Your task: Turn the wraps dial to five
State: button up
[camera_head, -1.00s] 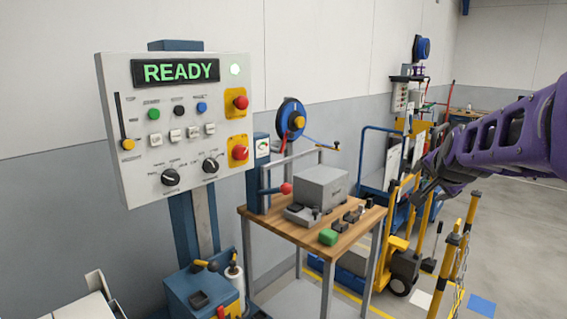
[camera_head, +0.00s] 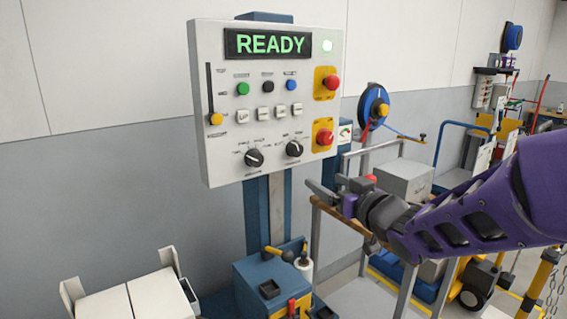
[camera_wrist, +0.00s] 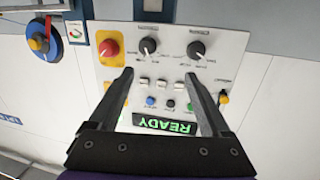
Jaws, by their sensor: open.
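The white control panel (camera_head: 218,120) has two black rotary dials with white pointer marks along its lower part, a left dial (camera_head: 254,158) and a right dial (camera_head: 293,148). Their lettering is too small to read, so I cannot tell which is the wraps dial. In the wrist view the panel appears upside down, with the right dial (camera_wrist: 148,46) and the left dial (camera_wrist: 196,49) beyond the fingertips. My gripper (camera_head: 328,190) is open and empty, right of and below the dials in the head view, apart from the panel. It also shows in the wrist view (camera_wrist: 159,74).
The panel also carries a green READY display (camera_head: 264,43), coloured buttons, two red buttons (camera_head: 324,137) on yellow plates and a slider (camera_head: 215,118). A workbench with a grey box (camera_head: 405,182) stands behind my arm. A blue cabinet (camera_head: 262,292) stands below the panel.

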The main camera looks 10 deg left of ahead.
jog(key=s+a+n+g+y, duration=0.2)
jog(key=s+a+y, duration=0.1)
jog(key=a, duration=0.2)
jog(key=b, duration=0.3)
send_near(258, 160)
jog(key=shift+n, duration=0.3)
jog(key=x, duration=0.9)
jog(key=shift+a, duration=0.15)
jog(key=shift+c, duration=0.4)
grip_shut()
